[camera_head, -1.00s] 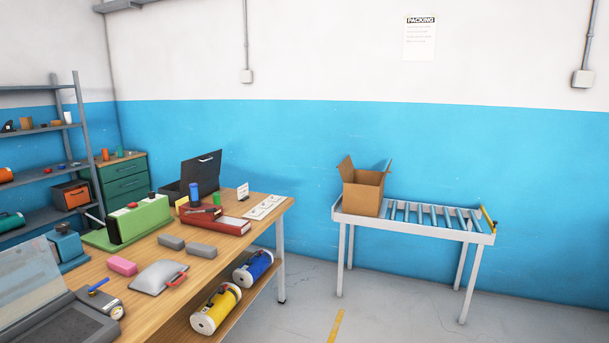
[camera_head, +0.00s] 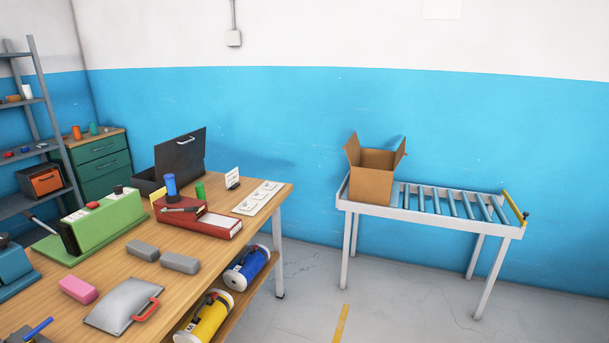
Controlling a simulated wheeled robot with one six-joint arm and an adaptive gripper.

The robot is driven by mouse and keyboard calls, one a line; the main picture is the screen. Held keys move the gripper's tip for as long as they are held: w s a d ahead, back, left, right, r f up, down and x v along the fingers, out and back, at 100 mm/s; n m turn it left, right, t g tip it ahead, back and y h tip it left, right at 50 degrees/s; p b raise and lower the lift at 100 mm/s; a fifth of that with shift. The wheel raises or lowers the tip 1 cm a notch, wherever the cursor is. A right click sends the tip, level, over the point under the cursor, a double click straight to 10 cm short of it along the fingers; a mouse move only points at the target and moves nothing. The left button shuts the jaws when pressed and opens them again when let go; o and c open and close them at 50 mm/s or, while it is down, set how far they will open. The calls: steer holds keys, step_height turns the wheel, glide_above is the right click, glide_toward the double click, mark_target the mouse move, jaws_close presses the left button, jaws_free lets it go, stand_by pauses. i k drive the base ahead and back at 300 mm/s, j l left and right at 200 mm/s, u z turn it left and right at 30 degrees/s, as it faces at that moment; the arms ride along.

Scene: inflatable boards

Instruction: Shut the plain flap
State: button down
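A cardboard box (camera_head: 371,187) stands open on a roller conveyor. Its left flap (camera_head: 352,149) and right flap (camera_head: 400,151) stand up and lean outward; both look plain brown at this distance. A black case (camera_head: 150,183) at the bench's far end has its lid (camera_head: 181,156) raised, with a pale handle on it. I cannot tell from this view which of these is the plain flap. The inside bottom of the box and most of the case interior are hidden. My gripper is not in view.
The roller conveyor (camera_head: 415,215) stands against the blue wall. Clear floor (camera_head: 320,270) lies between bench and conveyor.

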mark_target(352, 147)
steer(key=i, duration=1.15)
steer(key=i+z, duration=0.1)
steer(key=i, duration=1.05)
steer(key=i+j, duration=0.2)
steer(key=i, duration=0.9)
